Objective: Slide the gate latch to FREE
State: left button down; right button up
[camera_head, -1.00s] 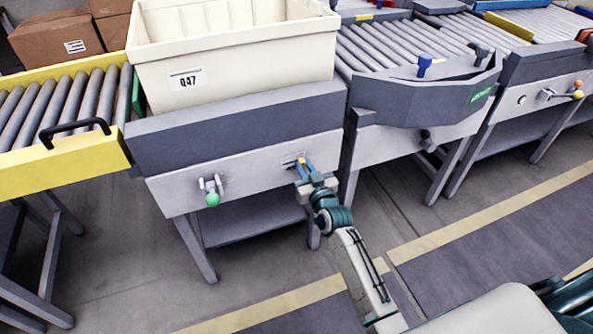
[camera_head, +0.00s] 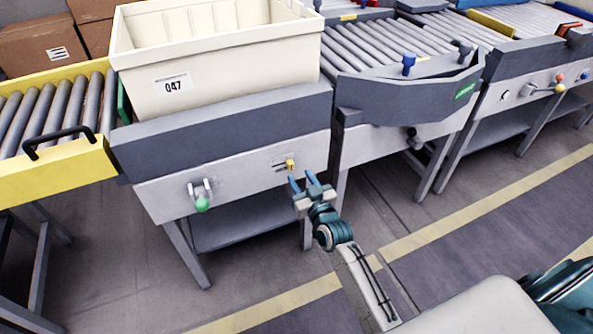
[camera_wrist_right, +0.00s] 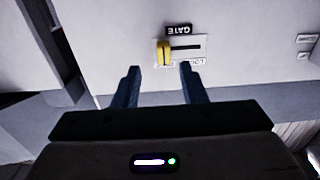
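The gate latch is a yellow knob (camera_head: 290,165) in a slot on the front panel (camera_head: 235,177) of the table under the cream tote. In the right wrist view, which shows the panel upside down, the yellow knob (camera_wrist_right: 164,52) sits at the left end of the dark slot, beside a black GATE label (camera_wrist_right: 179,30). The smaller end lettering is partly hidden and hard to read. My right gripper (camera_head: 301,176) is open and empty, its blue fingers apart in front of and just below the knob; they also show in the right wrist view (camera_wrist_right: 160,70). My left gripper is not in view.
A green-tipped lever (camera_head: 202,203) is on the same panel to the left. The cream tote (camera_head: 215,70) marked 047 stands above. A yellow-sided roller conveyor (camera_head: 50,172) is at left, and a grey conveyor with a blue knob (camera_head: 408,64) at right. The floor in front is open.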

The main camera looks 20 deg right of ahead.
jog(key=s, duration=0.6)
jog(key=shift+d, duration=0.15)
jog(key=shift+s, duration=0.1)
